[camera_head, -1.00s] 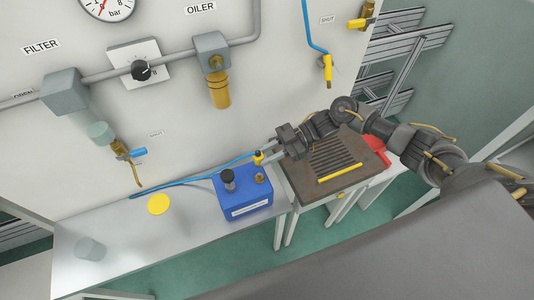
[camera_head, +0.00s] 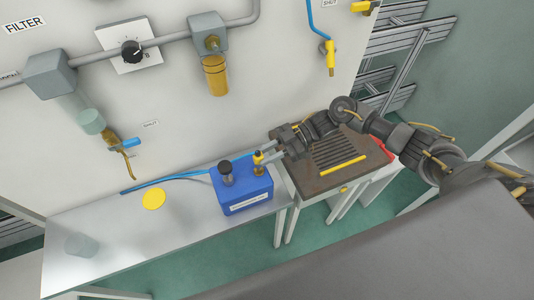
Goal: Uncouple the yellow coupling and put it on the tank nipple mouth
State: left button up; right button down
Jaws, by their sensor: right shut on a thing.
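The yellow coupling (camera_head: 258,157) is between the fingertips of my right gripper (camera_head: 264,156), which is shut on it. A blue hose runs left from the coupling along the foot of the wall. The coupling is just above the brass nipple (camera_head: 259,170) on top of the blue tank (camera_head: 237,193). It looks in line with the nipple, but I cannot tell whether they touch. The tank stands at the right end of the grey bench and also has a black knob (camera_head: 226,171) on top. My left gripper is not in view.
A yellow disc (camera_head: 153,199) and a pale grey cup (camera_head: 81,245) are on the grey bench (camera_head: 185,235). A slatted table (camera_head: 311,188) with a yellow bar (camera_head: 343,166) stands at the right. Wall pipes, a filter (camera_head: 83,112) and an oiler (camera_head: 216,75) are behind.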

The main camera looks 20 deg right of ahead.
jog(key=shift+f+b, duration=1.15)
jog(key=shift+f, duration=0.1)
dwell(0.3)
jog(key=c, duration=1.1)
grip_release()
jog(key=shift+f, duration=0.1)
jog(key=b+v, duration=0.5)
jog(key=v, duration=0.5)
jog(key=shift+d, duration=0.4)
